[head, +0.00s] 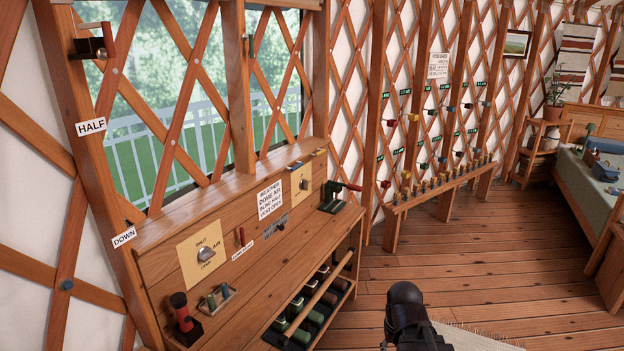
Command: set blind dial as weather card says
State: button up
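A white weather card (271,199) stands on the bench's back panel. Its small print seems to read "weather", "dome air", a line ending in "half", and "vent open". A round dial (206,254) on a tan plate is left of the card, with "shut", "air" and "open" around it. A second dial (304,185) on a tan plate is right of the card. I cannot tell which control is the blind dial. Labels "HALF" (91,128) and "DOWN" (124,237) are on the window post. My gripper (405,294) is at the bottom, apart from the bench; its fingers are unclear.
A black box with a red handle (92,47) is high on the left post. The bench (262,267) holds a red-topped lever (181,312), a crank (342,196) and a lower rack of rollers. A peg bench (440,190) stands behind. Open floor (480,265) lies right.

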aim_at(303, 183)
jog(key=u, duration=0.1)
jog(key=i, duration=1.05)
jog(key=u, duration=0.3)
